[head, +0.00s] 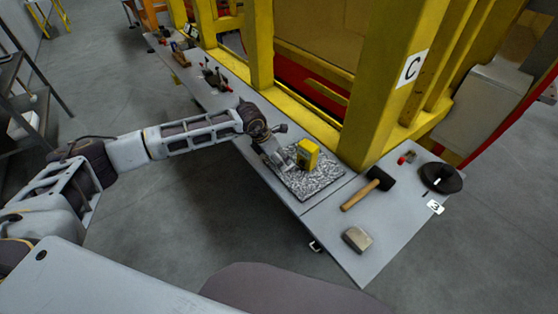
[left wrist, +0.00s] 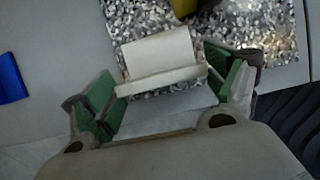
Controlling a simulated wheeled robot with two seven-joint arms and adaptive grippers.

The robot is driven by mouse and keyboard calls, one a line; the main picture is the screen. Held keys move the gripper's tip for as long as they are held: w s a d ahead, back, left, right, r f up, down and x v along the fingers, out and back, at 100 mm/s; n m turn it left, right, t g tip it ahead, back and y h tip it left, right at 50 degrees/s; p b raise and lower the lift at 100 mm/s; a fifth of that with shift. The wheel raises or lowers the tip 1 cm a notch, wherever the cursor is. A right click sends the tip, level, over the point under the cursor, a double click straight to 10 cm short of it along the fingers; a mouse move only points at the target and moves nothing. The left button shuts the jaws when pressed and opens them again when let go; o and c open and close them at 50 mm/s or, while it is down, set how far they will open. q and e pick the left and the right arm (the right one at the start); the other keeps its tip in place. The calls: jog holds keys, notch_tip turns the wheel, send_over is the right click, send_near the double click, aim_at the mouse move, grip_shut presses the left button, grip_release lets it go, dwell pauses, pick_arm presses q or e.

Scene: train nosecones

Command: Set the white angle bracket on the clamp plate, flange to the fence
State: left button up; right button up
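The white angle bracket (left wrist: 158,54) sits between the green-padded fingers of my left gripper (left wrist: 164,88) in the left wrist view. The pads appear to touch both its ends. Its broad face points toward the speckled plate and a strip-like flange lies nearer the gripper. The clamp plate seems to be the speckled metallic plate (head: 313,184) on the bench. In the head view my left gripper (head: 284,160) is low over its left part; whether the bracket touches the plate cannot be told. A yellow block (head: 307,154) stands on the plate, right of the gripper. No separate fence is clear. My right gripper is not in view.
On the grey bench (head: 319,222), a black-headed mallet (head: 370,187), a beige block (head: 357,239) and a black round object (head: 440,178) lie to the right. A yellow post (head: 386,90) rises behind the plate. A blue object (left wrist: 10,78) shows at left in the wrist view.

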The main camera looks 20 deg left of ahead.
aim_at(276, 154)
pick_arm(q)
jog(key=c, duration=0.6)
jog(key=shift+r, duration=0.2)
jog(key=shift+c, duration=0.2)
notch_tip(276, 154, up, 18)
jog(key=b, duration=0.3)
jog(key=shift+f+b, duration=0.15)
jog(key=shift+b, duration=0.15)
